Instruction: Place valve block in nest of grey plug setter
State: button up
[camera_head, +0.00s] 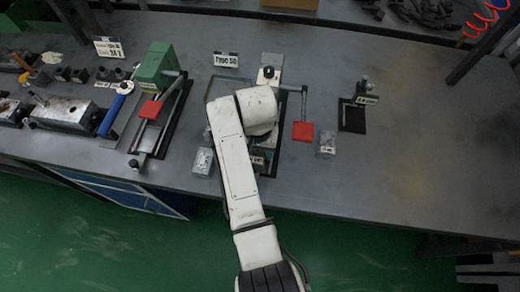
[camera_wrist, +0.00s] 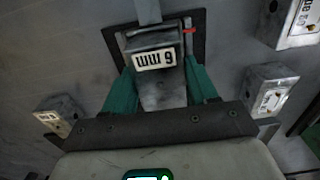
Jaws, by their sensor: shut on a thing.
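My gripper (camera_wrist: 158,75), with green fingers, is shut on a grey metal valve block (camera_wrist: 160,93) in the wrist view. A white "6 MM" label shows upside down by the block's far end. The fingers hide its sides. Behind it is the dark base frame and grey upright of the grey plug setter (camera_wrist: 148,10). In the head view my white arm covers most of the gripper and block. The grey plug setter's red lever pad (camera_head: 303,131) shows to the right of my arm. I cannot tell whether the block touches the nest.
A green plug setter (camera_head: 155,66) with a red pad stands to the left. Grey labelled blocks lie on either side, left (camera_head: 203,161) and right (camera_head: 327,142). A small black-based fixture (camera_head: 353,116) stands further right. The right part of the grey table (camera_head: 430,150) is clear.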

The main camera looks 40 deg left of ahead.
jog(key=shift+d+f, duration=0.1)
jog(key=shift+f, duration=0.35)
jog(key=o, duration=1)
jog(key=shift+f, duration=0.1)
jog(key=o, duration=0.4)
jog(key=shift+s+f, duration=0.15)
jog(key=shift+s, duration=0.05)
jog(key=shift+w+d, duration=0.1)
jog(key=shift+w+d+r, duration=0.1)
jog(key=shift+w+r, duration=0.05)
jog(key=shift+r, duration=0.45)
jog(key=r, duration=1.2)
jog(key=shift+a+r, duration=0.1)
jog(key=shift+a, duration=0.15)
